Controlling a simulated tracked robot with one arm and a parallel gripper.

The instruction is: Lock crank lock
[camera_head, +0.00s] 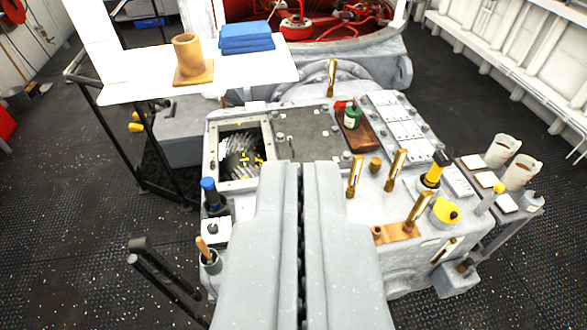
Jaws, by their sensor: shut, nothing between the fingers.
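My gripper (302,172) reaches in from the bottom centre. Its two long grey fingers are closed together, with only a thin dark seam between them, and hold nothing. The fingertips show over the near part of a grey machine block and hide some of its top. I cannot tell which part is the crank lock. Several upright brass handles stand on the block, including one (355,176) just right of the fingertips, another (396,170) farther right and one (418,209) by a brass plate (398,232). A yellow-topped knob (446,212) sits beside them.
An open bay with gears (240,162) lies left of the fingertips. A blue-capped post (210,193) stands at the block's left edge. A green jar (352,117) sits on a brown tray (364,137). A white table (150,78) stands behind left. The dark deck (80,220) is open at left.

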